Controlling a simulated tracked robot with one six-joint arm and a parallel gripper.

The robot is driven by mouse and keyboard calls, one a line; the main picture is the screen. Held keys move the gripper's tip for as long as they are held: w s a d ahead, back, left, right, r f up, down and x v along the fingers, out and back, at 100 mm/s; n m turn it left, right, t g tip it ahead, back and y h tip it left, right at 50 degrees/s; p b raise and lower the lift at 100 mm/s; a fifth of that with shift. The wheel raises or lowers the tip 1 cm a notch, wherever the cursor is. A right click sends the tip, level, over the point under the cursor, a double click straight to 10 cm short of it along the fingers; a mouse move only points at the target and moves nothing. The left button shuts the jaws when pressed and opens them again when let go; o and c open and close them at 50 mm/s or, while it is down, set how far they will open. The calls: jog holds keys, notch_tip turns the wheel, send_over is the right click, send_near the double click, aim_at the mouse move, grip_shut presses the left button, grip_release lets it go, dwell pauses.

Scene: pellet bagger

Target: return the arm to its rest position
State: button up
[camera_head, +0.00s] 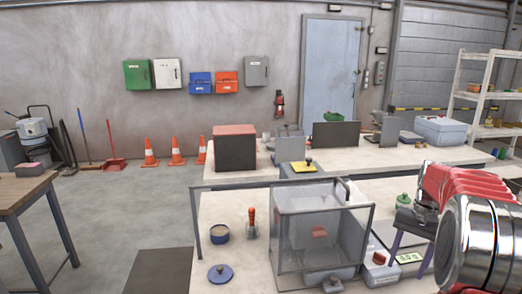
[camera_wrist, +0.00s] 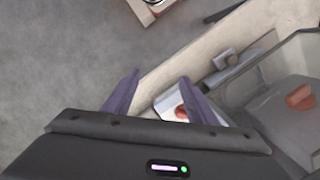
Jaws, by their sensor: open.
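My gripper (camera_head: 406,268) hangs at the right of the head view, with its purple fingers apart and pointing down above the right part of the front bench (camera_head: 212,208). In the wrist view my open gripper (camera_wrist: 160,90) is above the bench edge, and a white box with a red button (camera_wrist: 176,108) shows beyond and between the fingers.
A clear-walled enclosure (camera_head: 300,240) with a red piece inside stands left of my gripper. The button box (camera_head: 378,268) and a small green display (camera_head: 409,257) are close by. Grey floor is open left.

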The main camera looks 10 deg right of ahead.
jog(key=s+a+r+n+t, duration=0.2)
jog(key=s+a, duration=0.4)
jog(key=a, duration=0.4)
jog(key=s+a+r+n+t+h, duration=0.1)
jog(key=s+a+r+n+t, duration=0.1)
jog(key=s+a, duration=0.5)
jog(key=s+a+r+n+t, duration=0.2)
jog(key=s+a+n, duration=0.2)
jog(key=a, duration=1)
jog(key=s, duration=0.2)
jog(key=shift+s+n, duration=0.3)
jog(key=shift+s, duration=0.05)
jog(key=shift+c, duration=0.3)
